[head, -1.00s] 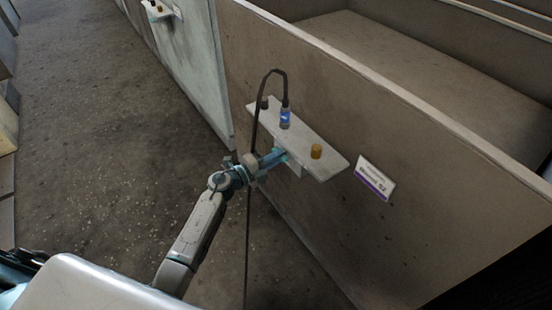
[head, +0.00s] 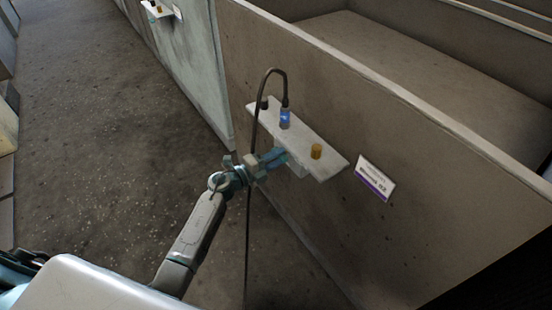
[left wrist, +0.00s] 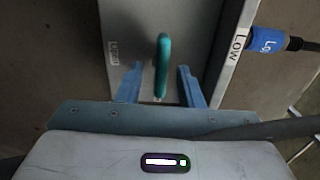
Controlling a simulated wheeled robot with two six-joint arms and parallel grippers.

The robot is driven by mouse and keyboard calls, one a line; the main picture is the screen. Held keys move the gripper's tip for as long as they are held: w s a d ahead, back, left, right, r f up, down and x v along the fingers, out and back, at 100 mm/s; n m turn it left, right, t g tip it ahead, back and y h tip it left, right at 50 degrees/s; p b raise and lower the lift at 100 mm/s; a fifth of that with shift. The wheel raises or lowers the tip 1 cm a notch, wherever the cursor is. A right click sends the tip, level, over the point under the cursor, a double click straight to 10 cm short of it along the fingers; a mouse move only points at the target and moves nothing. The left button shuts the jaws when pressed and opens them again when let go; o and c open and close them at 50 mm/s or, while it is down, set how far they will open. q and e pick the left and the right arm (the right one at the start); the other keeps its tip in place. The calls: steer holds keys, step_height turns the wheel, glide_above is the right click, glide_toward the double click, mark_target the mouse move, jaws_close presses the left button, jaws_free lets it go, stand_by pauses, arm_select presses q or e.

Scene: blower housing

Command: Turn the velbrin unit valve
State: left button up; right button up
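The valve handle (left wrist: 162,66) is a teal lever seen in the left wrist view, upright in the picture on a grey panel. My left gripper (left wrist: 158,84) is open, with one blue finger on each side of the handle's lower part and a gap on both sides. In the head view my left gripper (head: 272,160) is at the near side of the white shelf unit (head: 325,170), under its edge; the handle is hidden there. A sign (head: 375,178) with a purple band hangs on the wall to the right; its text is too small to read surely. My right gripper is out of view.
In the left wrist view the blue connector (left wrist: 266,40) is near a "Low" label (left wrist: 238,42). The hose hangs close by my left wrist. Floor (head: 110,130) at left is clear.

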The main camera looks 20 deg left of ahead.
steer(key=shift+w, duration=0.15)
